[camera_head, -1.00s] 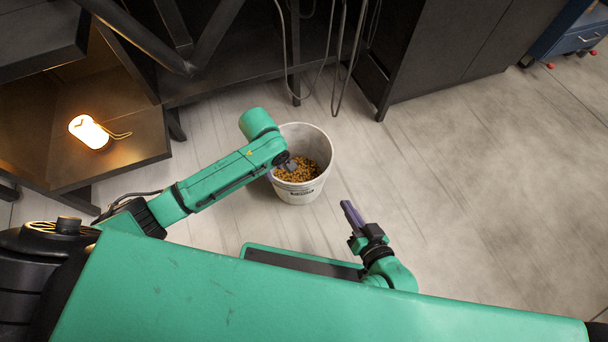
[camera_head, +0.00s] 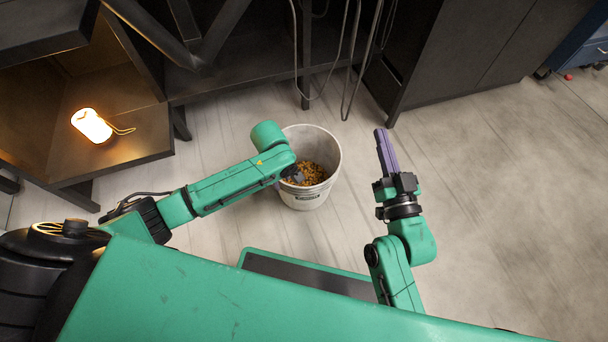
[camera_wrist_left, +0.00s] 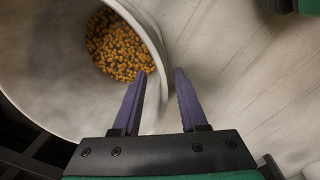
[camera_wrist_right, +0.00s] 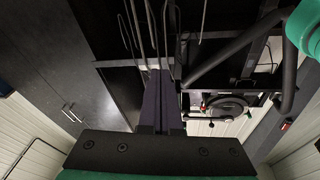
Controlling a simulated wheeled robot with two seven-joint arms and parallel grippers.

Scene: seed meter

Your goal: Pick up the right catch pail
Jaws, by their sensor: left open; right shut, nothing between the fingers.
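The catch pail (camera_head: 323,144) is a whitish bucket standing upright on the floor, with orange-yellow grain in its bottom. In the left wrist view, the pail wall (camera_wrist_left: 152,45) rises between the spread fingers of my left gripper (camera_wrist_left: 153,75). One finger is on the inner side and the other on the outer side, with a visible gap on the outer side. In the head view my left wrist covers part of the pail's left rim. My right gripper (camera_head: 384,150) is shut and empty, to the right of the pail and apart from it, its purple fingers pointing up the picture.
A dark machine frame and cabinet (camera_head: 455,50) stand behind the pail, with hanging cables (camera_head: 350,60) close to it. A glowing lamp (camera_head: 91,125) sits on a shelf at the left. The floor at the right is clear.

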